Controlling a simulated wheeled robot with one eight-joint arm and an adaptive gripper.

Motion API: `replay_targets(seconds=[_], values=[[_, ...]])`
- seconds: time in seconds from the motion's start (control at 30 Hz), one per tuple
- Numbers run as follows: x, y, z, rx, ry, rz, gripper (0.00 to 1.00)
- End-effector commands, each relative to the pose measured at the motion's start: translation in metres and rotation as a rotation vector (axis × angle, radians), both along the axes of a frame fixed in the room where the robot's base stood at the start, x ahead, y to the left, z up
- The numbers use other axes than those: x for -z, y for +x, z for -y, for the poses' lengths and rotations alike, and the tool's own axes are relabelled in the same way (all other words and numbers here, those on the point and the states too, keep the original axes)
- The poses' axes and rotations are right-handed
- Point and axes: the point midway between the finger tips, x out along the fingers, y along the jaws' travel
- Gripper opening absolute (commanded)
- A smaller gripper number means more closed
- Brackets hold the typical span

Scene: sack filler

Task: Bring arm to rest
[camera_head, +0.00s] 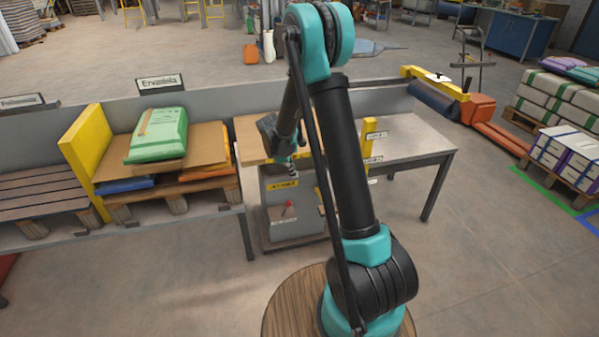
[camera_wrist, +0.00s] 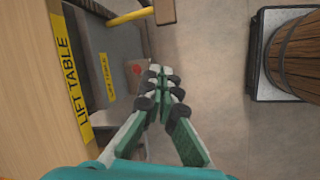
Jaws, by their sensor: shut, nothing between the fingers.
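My arm is raised and bent in the middle of the head view, its forearm folding down on the far side of the upper arm. My gripper (camera_head: 289,168) hangs beside the wooden top of the lift table (camera_head: 250,138), partly hidden by my arm. In the wrist view my gripper (camera_wrist: 162,72) is shut and empty, its fingertips together. Beyond the fingertips are the lift table's grey side (camera_wrist: 115,55), a yellow "LIFT TABLE" label (camera_wrist: 70,75) and a red knob (camera_wrist: 135,69). The fingers look apart from the table.
A green sack (camera_head: 157,135) lies on cardboard on the left bench, beside a yellow divider (camera_head: 88,152). A grey table (camera_head: 415,140) stands right of my arm. An orange pallet truck (camera_head: 500,137) and stacked sacks (camera_head: 565,100) are farther right. Open floor lies at front right.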

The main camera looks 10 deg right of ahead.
Motion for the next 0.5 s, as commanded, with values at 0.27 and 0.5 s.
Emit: replay_targets(seconds=[0.27, 0.5], values=[[-0.007, -0.006, 0.003, 0.026, 0.013, 0.012, 0.0], [-0.035, -0.037, 0.017, 0.149, 0.077, 0.066, 0.0]])
